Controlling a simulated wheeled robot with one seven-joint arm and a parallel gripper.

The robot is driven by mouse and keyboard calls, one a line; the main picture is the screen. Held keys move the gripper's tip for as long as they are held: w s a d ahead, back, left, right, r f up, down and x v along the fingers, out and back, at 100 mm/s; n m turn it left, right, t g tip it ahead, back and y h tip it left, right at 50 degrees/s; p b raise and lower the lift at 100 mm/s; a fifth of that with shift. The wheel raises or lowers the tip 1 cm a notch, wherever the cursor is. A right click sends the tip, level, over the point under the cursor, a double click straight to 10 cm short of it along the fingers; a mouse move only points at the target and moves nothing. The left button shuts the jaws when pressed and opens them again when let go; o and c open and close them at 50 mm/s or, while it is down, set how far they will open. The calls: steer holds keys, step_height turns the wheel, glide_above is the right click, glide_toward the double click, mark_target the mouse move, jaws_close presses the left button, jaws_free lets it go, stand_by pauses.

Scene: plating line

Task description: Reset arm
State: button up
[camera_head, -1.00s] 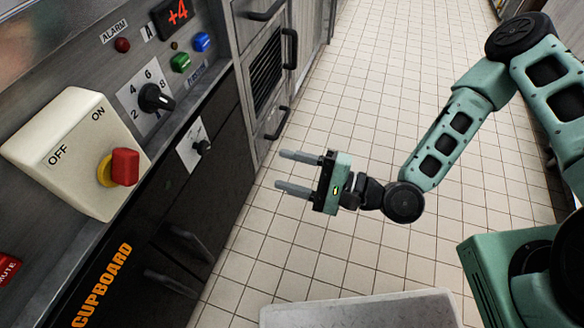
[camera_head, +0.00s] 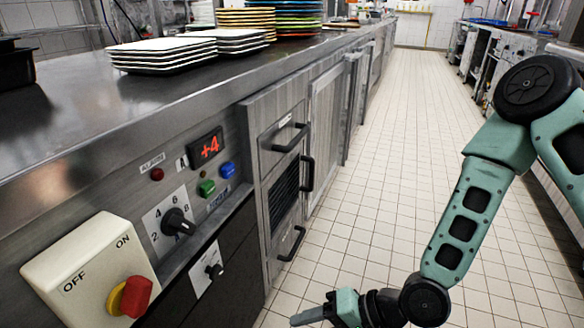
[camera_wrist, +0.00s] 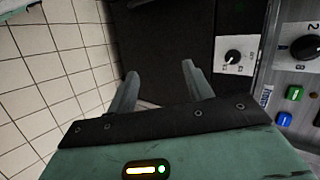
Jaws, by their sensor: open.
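My gripper (camera_head: 312,316) shows at the bottom of the head view, over the tiled floor in front of the cupboard, partly cut off by the frame edge. In the wrist view my gripper (camera_wrist: 160,85) has its two fingers spread apart with nothing between them. The dark cupboard front lies beyond the fingers. The gripper touches nothing that I can see.
The control panel has a red and yellow switch (camera_head: 130,297) on a cream box, a numbered dial (camera_head: 177,222), a small knob (camera_head: 214,271), and green (camera_head: 207,188) and blue (camera_head: 228,170) buttons. White plates (camera_head: 163,54) are stacked on the steel counter (camera_head: 110,105). The tiled aisle (camera_head: 390,150) is clear.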

steer(key=d+r+n+h, duration=0.7)
steer(key=d+r+h, duration=0.1)
steer(key=h, duration=0.1)
steer(key=s+d+r+n+g+h, duration=0.1)
steer(key=s+d+r+n+h, duration=0.1)
steer(key=s+r, duration=0.85)
step_height(320, 180, up, 31)
steer(key=w+p, duration=0.1)
steer(key=p, duration=2.8)
steer(key=shift+w+p, duration=0.3)
steer(key=shift+c, duration=0.3)
